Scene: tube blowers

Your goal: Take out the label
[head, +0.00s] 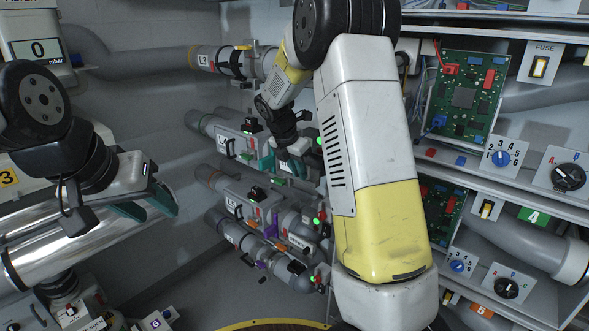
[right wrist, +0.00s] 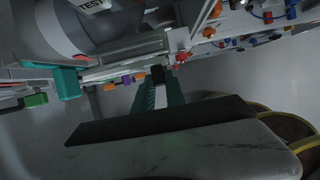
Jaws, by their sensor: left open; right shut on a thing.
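My right gripper (head: 288,160) is at the second tube unit (head: 236,138) in the middle of the head view. In the right wrist view its teal fingers (right wrist: 158,85) close on a small dark part (right wrist: 158,73) at the unit's edge. I cannot tell whether this part is the label; the fingers and my wrist hide most of it. White plates with lettering show on the top tube (head: 203,60) and on the second unit. My left gripper (head: 150,205) is open and empty, in front of the shiny metal pipe (head: 60,245) at the left.
More tube units (head: 240,205) with coloured clips and levers sit below my right gripper. Shelves with circuit boards (head: 464,98), knobs (head: 568,177) and switches (head: 539,67) stand at the right. A gauge reading 0 (head: 38,48) is at the upper left. Grey floor lies below the units.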

